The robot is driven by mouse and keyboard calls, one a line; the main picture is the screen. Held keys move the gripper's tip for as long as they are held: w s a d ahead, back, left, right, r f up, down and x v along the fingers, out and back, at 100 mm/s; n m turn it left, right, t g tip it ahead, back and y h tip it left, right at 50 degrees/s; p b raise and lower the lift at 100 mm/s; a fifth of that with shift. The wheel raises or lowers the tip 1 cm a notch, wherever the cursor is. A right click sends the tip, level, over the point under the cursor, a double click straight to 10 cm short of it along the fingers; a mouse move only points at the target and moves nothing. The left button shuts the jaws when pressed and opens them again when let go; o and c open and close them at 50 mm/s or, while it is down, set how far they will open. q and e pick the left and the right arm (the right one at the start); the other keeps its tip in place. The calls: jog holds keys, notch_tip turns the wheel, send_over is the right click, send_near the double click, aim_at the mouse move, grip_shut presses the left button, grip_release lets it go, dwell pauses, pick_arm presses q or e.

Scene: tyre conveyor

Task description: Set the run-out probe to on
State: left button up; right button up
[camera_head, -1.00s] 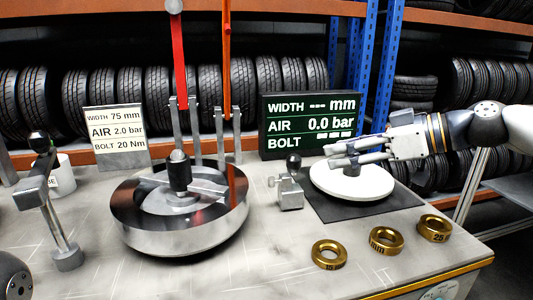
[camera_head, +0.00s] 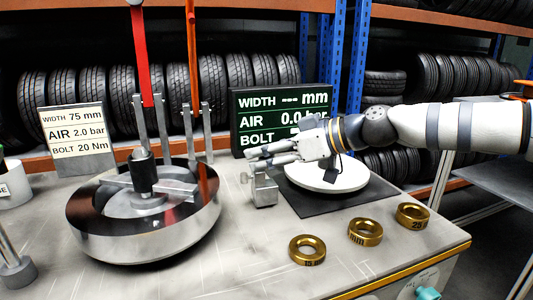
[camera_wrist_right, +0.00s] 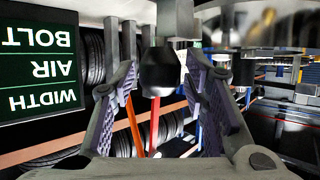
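The run-out probe is likely the small grey block (camera_head: 264,189) on the bench, left of the white disc (camera_head: 327,174). My right gripper (camera_head: 254,160) reaches over it from the right, and its fingers hide the probe's top in the head view. In the right wrist view a black rounded knob (camera_wrist_right: 159,69) on a grey stem stands between the two open, purple-padded fingers. Gaps show between the knob and both pads. I cannot read the probe's on or off setting. My left gripper is not in view.
A dark green display (camera_head: 283,104) stands behind the disc. A large metal drum (camera_head: 140,235) with upright posts stands on the left. Brass rings (camera_head: 307,250) lie near the front edge. A spec card (camera_head: 77,133) stands far left.

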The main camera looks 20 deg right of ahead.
grip_shut()
jog(key=a, duration=0.4)
jog(key=shift+a, duration=0.2)
jog(key=shift+o, duration=1.9)
grip_release()
jog(key=v, duration=1.2)
